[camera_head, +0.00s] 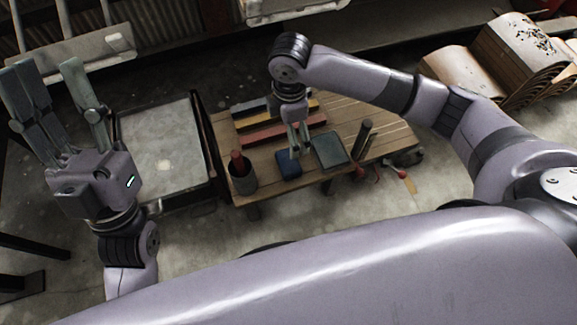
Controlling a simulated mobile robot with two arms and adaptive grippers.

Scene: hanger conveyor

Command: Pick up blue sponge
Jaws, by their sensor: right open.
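The blue sponge (288,166) lies on the wooden table (388,139) near its front edge. My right gripper (299,152) points down at the sponge's upper right side, with its fingers close over or beside it; I cannot tell whether they touch it. It is open and holds nothing that I can see. My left gripper (55,100) is raised at the left, away from the table, with its fingers spread apart and empty.
A dark green block (330,150) lies just right of the sponge. Coloured bars (270,134) lie behind. A grey tray table (163,150) stands to the left. Tools (407,181) lie at the right.

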